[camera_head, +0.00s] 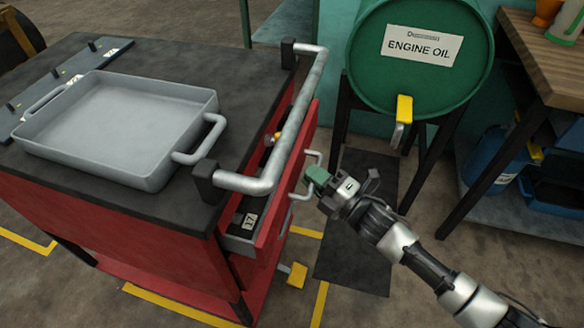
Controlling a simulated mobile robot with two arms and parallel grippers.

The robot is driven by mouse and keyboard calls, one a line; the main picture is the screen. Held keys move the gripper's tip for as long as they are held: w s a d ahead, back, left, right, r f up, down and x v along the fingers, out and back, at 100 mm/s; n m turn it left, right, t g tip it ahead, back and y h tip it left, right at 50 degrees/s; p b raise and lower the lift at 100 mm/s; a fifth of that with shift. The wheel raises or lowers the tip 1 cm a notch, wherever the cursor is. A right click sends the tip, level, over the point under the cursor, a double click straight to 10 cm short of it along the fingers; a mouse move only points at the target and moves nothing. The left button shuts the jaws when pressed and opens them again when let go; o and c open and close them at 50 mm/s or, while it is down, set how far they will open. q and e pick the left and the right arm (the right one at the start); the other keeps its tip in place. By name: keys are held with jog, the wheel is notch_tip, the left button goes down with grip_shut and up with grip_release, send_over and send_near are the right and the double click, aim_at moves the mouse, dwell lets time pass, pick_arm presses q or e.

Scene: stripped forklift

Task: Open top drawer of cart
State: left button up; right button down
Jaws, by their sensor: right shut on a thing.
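The red cart (170,255) with a dark top stands at the left. Its top drawer (246,215) is partly pulled out on the right side, and a little of its inside shows with a small labelled item in it. The drawer's light metal handle (313,157) is on the red drawer front. My right gripper (318,178), with green fingertips, is shut at this handle; the exact contact is partly hidden by the fingers. My left gripper is not in view.
A grey tray (118,120) sits on the cart top. A metal push bar (290,115) runs above the drawer. A green engine oil drum (420,70) on a stand and a wooden workbench (545,60) are at the right. Dark matting lies on the floor between.

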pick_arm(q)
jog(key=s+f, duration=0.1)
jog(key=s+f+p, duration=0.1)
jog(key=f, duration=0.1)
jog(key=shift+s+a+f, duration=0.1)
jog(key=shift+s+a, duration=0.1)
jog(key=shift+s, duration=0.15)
pick_arm(e)
jog(key=s+d, duration=0.3)
jog(key=d, duration=0.6)
jog(key=s+d, duration=0.3)
jog(key=d, duration=0.7)
jog(key=shift+s+d, duration=0.2)
jog(key=shift+d, duration=0.1)
jog(key=c, duration=1.1)
grip_release()
